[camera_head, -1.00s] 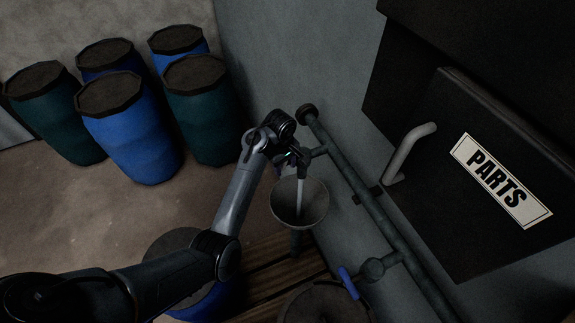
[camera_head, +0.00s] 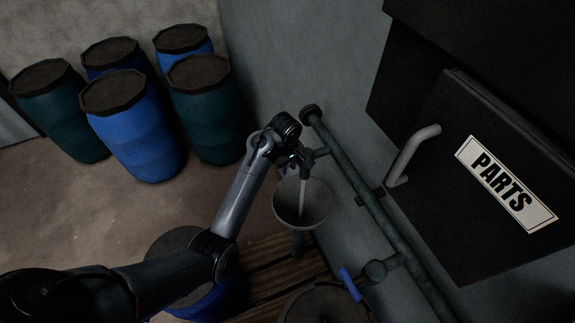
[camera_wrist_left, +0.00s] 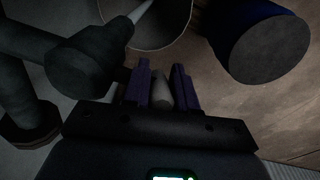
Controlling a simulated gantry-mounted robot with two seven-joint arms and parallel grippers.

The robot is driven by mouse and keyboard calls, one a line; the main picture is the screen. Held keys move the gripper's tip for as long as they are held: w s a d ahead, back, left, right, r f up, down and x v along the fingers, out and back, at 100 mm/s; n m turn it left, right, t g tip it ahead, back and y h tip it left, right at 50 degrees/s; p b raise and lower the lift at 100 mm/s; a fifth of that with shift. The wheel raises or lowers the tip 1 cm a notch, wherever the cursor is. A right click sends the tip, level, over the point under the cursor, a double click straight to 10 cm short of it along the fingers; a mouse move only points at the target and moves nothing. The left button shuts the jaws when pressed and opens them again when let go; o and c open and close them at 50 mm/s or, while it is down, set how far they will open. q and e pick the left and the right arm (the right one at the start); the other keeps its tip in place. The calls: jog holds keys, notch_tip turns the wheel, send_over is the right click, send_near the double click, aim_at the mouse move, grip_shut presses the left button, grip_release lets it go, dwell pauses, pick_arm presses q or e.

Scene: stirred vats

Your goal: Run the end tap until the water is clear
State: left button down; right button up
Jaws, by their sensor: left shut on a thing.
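The end tap (camera_head: 307,165) sits on a short branch near the top end of the wall pipe. A thin pale grey stream of water (camera_head: 302,193) falls from it into a round grey funnel-like basin (camera_head: 288,209). I cannot tell from the stream how clear the water is. My left gripper (camera_head: 288,161) is at the tap. In the left wrist view its purple fingers (camera_wrist_left: 161,70) are shut on a small grey tap handle (camera_wrist_left: 163,92). The stream and the basin (camera_wrist_left: 170,38) also show there, beyond the fingers. My right gripper is not in view.
The pipe (camera_head: 350,189) runs down the wall to a second tap with a blue handle (camera_head: 350,284). A dark PARTS cabinet (camera_head: 460,220) with a grey handle is on the right. Several blue and green barrels (camera_head: 140,135) stand at the back left. A wooden slatted platform (camera_head: 275,262) lies below.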

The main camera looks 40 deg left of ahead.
pick_arm(q)
jog(key=shift+a+f+t+y+b, duration=0.1)
jog(key=shift+t+y+b, duration=0.25)
jog(key=shift+y, duration=0.65)
jog(key=shift+f+t+y+b, duration=0.15)
jog(key=shift+t+y+b, duration=0.4)
jog(key=shift+y, duration=0.25)
jog(key=t+y+b, duration=0.1)
jog(key=y+b, duration=0.1)
jog(key=b, duration=0.1)
jog(key=t+y+b, duration=0.1)
jog(key=b, duration=0.3)
jog(key=shift+w+f+y, duration=0.1)
jog(key=shift+f+y, duration=0.25)
jog(key=shift+y, duration=0.05)
jog(key=t+y+b, duration=0.2)
jog(key=y+b, duration=0.2)
jog(key=b, duration=1.2)
jog(key=shift+a+f, duration=0.1)
jog(key=shift+r+m+t+y+b, duration=0.3)
jog(key=shift+y+b, duration=0.1)
jog(key=shift+b, duration=0.45)
jog(key=shift+f, duration=0.1)
jog(key=c, duration=1.1)
grip_release()
jog(key=shift+o, duration=0.7)
